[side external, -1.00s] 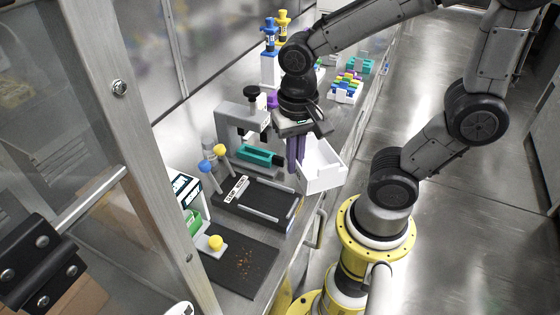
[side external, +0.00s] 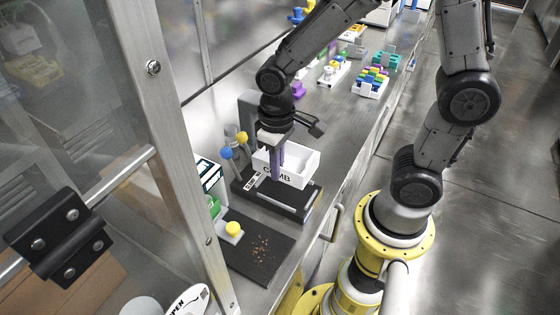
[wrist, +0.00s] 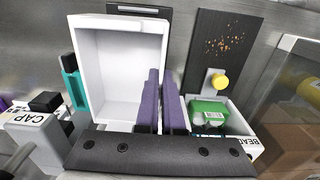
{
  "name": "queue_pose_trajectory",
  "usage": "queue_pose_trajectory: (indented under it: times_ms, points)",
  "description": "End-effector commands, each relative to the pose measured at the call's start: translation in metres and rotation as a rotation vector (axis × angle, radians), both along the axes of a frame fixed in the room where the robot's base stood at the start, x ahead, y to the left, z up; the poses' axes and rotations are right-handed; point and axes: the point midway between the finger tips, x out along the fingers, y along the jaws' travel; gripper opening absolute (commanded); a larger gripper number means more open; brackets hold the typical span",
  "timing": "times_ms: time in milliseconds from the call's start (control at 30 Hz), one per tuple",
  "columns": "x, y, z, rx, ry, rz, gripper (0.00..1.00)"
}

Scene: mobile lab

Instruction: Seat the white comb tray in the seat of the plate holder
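The white comb tray (side external: 302,168) is an open box with dark lettering on its near wall. My gripper (side external: 277,165) has purple fingers pointing down, one on each side of that wall. In the wrist view, my gripper (wrist: 162,105) is shut on the right wall of the tray (wrist: 105,75). The tray looks about level over the black plate holder (side external: 290,207), hiding much of it. The holder's white label (side external: 252,181) and near rail show. I cannot tell whether the tray touches the holder. In the wrist view the tray hides most of the holder.
A black mat (side external: 255,250) with brown crumbs and a yellow knob (side external: 232,228) lies nearer the camera. A green item (wrist: 208,112) sits in a white box. Racks of coloured blocks (side external: 372,80) stand farther along the bench.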

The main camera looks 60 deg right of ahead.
Motion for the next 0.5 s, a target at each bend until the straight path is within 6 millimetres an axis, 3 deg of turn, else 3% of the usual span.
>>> queue_pose_trajectory:
  times_ms: [267, 500]
  points:
    - [0.000, 0.000, -0.003, 0.000, 0.002, -0.002, 0.00]
    - [-0.001, 0.000, -0.022, -0.001, 0.005, -0.002, 0.00]
